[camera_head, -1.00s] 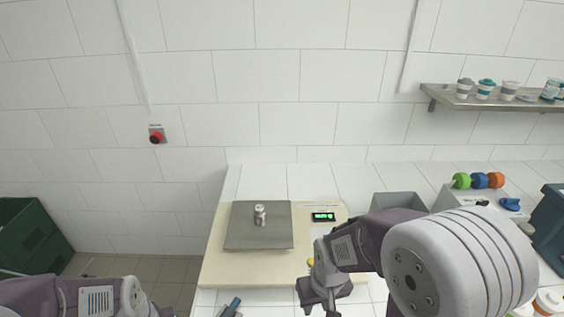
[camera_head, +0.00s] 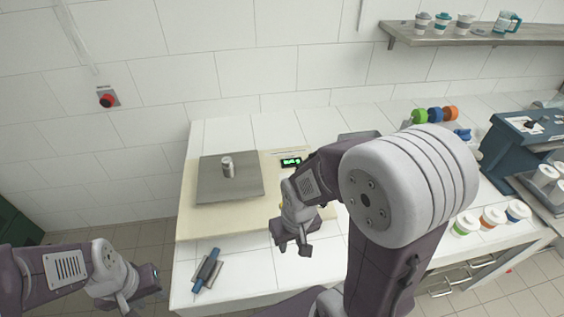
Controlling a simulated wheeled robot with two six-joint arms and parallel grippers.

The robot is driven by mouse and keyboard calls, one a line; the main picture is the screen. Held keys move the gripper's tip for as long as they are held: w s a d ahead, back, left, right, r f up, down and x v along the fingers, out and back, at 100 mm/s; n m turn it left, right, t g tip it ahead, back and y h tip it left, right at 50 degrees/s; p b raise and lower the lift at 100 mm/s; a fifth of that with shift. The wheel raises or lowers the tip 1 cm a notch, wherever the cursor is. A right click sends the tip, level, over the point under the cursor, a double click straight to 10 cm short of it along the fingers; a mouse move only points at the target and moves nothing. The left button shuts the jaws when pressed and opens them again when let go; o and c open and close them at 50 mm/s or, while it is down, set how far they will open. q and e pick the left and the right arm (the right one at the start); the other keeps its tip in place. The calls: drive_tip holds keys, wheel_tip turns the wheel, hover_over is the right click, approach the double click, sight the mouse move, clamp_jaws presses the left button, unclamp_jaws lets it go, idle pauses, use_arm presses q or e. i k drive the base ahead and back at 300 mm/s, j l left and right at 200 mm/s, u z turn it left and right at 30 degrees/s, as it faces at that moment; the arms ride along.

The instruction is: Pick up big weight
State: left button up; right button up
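A small silver metal weight (camera_head: 228,167) stands upright on the grey plate of the scale (camera_head: 212,188). It is the only weight that I can make out. My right gripper (camera_head: 294,249) hangs over the white counter, to the right of and nearer than the scale. Its fingers look apart with nothing between them, and it is clear of the weight. My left gripper (camera_head: 142,297) is low at the left, off the counter's left edge and well away from the weight. Its fingers are too unclear to judge.
A green display (camera_head: 291,162) shows beside the scale plate. A blue-handled tool (camera_head: 207,268) lies on the front counter. Coloured rollers (camera_head: 435,115), a dark blue machine (camera_head: 528,140) and lidded cups (camera_head: 492,217) are at the right. A wall shelf (camera_head: 480,38) holds several cups.

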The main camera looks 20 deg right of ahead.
sight(228, 167)
drive_tip(key=i+u, duration=0.15)
drive_tip(key=u, duration=0.3)
drive_tip(key=i+u, duration=0.2)
drive_tip(key=u, duration=0.2)
